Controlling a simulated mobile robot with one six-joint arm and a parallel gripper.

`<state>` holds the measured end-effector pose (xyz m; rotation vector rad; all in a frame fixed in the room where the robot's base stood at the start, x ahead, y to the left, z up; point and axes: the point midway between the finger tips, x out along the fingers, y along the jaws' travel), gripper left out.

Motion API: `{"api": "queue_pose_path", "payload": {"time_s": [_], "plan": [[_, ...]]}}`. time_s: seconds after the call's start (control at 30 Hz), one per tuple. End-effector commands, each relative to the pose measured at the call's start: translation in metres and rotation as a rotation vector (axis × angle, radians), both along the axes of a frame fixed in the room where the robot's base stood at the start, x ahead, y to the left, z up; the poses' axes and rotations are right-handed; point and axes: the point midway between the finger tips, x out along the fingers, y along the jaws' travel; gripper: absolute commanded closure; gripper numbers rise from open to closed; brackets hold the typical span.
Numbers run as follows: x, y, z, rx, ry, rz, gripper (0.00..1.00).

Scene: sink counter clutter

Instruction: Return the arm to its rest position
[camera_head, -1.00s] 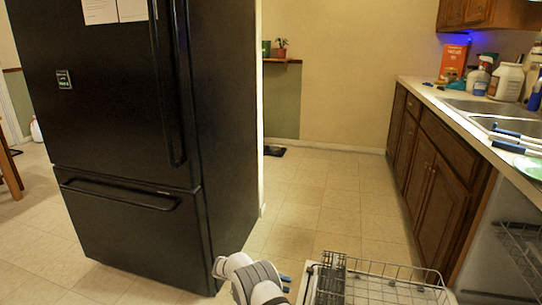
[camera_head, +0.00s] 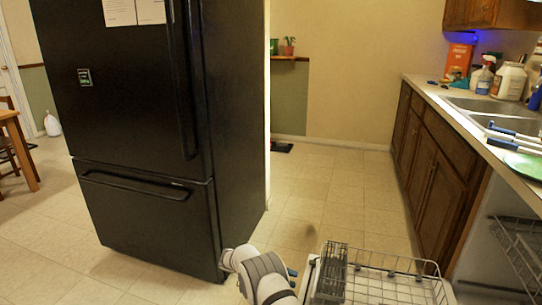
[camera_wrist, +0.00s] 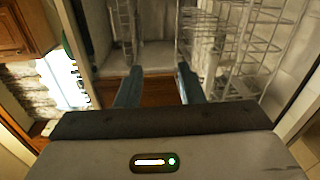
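My gripper (camera_wrist: 157,85) shows in the wrist view with its two blue-grey fingers apart and nothing between them. It points toward the open dishwasher, with wire racks beyond the fingertips. In the head view my white and grey arm is at the bottom centre, left of the pulled-out dishwasher rack (camera_head: 385,285). The fingers are mostly hidden in the head view; only a small blue part shows beside the arm.
A black fridge (camera_head: 140,130) stands on the left, close to my arm. The sink counter (camera_head: 450,110) on the right holds bottles, a green plate (camera_head: 524,165) and blue-and-white items. The tiled floor (camera_head: 330,195) between fridge and cabinets is clear.

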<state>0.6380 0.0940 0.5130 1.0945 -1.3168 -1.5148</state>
Motion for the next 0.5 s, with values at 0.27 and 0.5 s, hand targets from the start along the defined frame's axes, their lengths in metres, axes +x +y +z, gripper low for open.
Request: {"api": "queue_pose_path", "payload": {"time_s": [0.27, 0.5], "plan": [[0.003, -0.012, 0.044, 0.091, 0.02, -0.02, 0.65], [0.0, -0.029, 0.105, 0.231, 0.046, -0.04, 0.65]]}}
